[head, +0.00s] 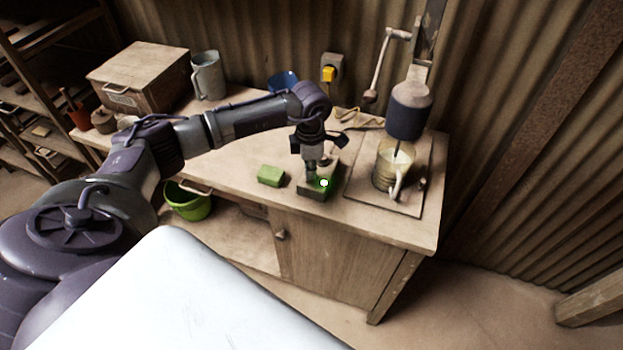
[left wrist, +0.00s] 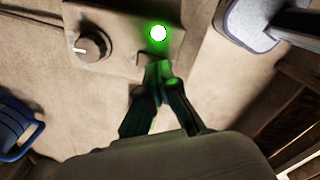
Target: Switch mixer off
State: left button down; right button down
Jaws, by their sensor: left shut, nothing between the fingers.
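The mixer (head: 408,112) stands at the right end of the bench, its dark head above a glass jar (head: 392,165) with pale contents. In front of it to the left lies a control box (head: 318,191) with a glowing green lamp (head: 324,183). In the left wrist view the box (left wrist: 118,40) shows a black round knob (left wrist: 92,46) with a white mark and the lit green lamp (left wrist: 158,33). My left gripper (head: 312,178) is shut and empty, its fingertips (left wrist: 160,72) at the box's edge just below the lamp. Whether they touch cannot be told. The right gripper is not in view.
A green block (head: 271,175) lies left of the box. A wooden box (head: 140,78), a grey jug (head: 208,75) and a blue container (head: 283,81) stand farther back. A green bucket (head: 188,203) is below. A yellow plug (head: 328,74) is on the wall.

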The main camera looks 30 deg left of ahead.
pick_arm(q)
jog(key=shift+f+b, duration=0.7)
jog(key=shift+f, duration=0.15)
dwell(0.4)
jog(key=shift+r+p, duration=2.1)
jog(key=shift+r, duration=1.45)
